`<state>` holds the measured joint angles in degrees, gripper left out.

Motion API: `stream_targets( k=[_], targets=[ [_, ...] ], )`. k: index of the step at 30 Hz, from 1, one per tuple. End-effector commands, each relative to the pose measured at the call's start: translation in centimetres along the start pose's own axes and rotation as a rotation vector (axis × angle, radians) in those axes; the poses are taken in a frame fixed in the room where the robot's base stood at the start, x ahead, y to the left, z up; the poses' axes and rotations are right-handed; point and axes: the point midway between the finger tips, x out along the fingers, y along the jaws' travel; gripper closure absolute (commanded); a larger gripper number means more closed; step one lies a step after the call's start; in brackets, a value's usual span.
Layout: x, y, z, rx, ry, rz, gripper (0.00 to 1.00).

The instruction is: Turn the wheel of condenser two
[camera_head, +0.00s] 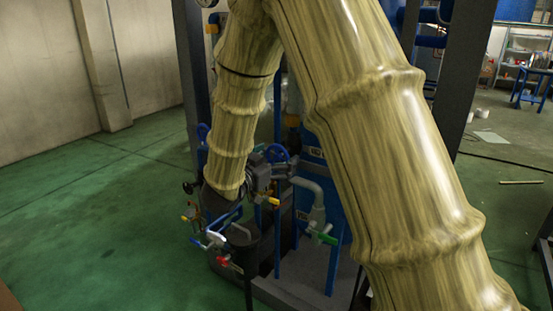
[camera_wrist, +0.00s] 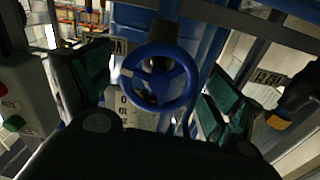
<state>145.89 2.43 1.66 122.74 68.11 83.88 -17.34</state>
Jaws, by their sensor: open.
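A blue handwheel (camera_wrist: 186,91) with spokes is near the middle of the wrist view, in front of a blue vessel. My gripper (camera_wrist: 152,80) is open, with one dark green finger pad left of the wheel and the other right of it. The wheel lies between or just beyond the fingertips; I see no clear contact. In the head view my gripper (camera_head: 262,176) is small and partly hidden by my arm, close to a blue wheel (camera_head: 277,153). Another blue wheel (camera_head: 202,131) shows farther left. I cannot read which condenser either wheel belongs to.
A grey pipe with a green-handled valve (camera_head: 322,236) stands right of my gripper. A dark upright post (camera_head: 462,80) rises at right. Green floor (camera_head: 90,220) is open at left.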

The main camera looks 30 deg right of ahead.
Motion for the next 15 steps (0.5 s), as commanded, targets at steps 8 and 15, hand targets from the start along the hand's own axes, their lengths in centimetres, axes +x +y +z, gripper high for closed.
stream_targets(
  k=[8,15],
  targets=[
    [0.05,0.02,0.02,0.0,0.0,0.0,0.14],
    [0.04,0.02,0.02,-0.001,0.0,0.0,0.54]
  ],
)
